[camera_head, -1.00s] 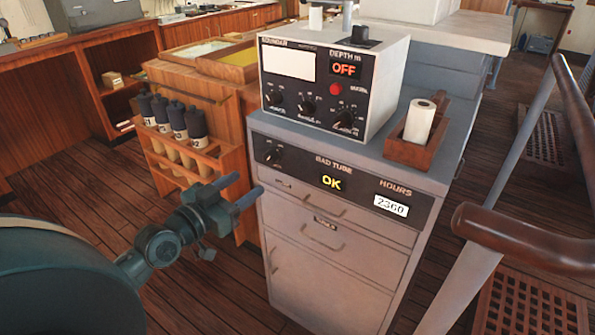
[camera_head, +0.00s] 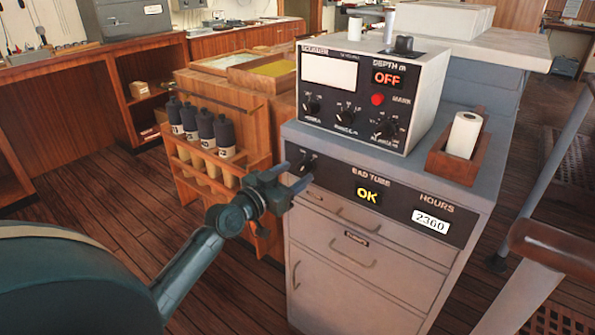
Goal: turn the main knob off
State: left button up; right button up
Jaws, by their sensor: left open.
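The grey cabinet's black panel (camera_head: 400,205) has one dark knob (camera_head: 308,160) at its left end, with "BAD TUBE", "OK" and "HOURS 2360" beside it. The sounder box (camera_head: 425,103) on top has a left knob (camera_head: 312,106), a middle knob (camera_head: 346,117) and a right knob (camera_head: 388,128); its depth display (camera_head: 387,78) reads OFF. Which knob is the main one I cannot read. My left gripper (camera_head: 292,175) is open, its fingertips close in front of the panel's knob; I cannot tell whether they touch it. My right gripper is not in view.
A wooden rack (camera_head: 195,150) with several dark bottles stands left of the cabinet, close to my left arm. A wooden tray (camera_head: 472,172) with a white roll (camera_head: 464,135) sits on the cabinet top. A handrail (camera_head: 560,250) is at the right.

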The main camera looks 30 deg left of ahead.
pick_arm(q)
jog(key=shift+w+d, duration=0.1)
jog(key=shift+w, duration=0.95)
jog(key=shift+c, duration=0.5)
jog(key=c, duration=0.9)
jog(key=shift+o, duration=0.2)
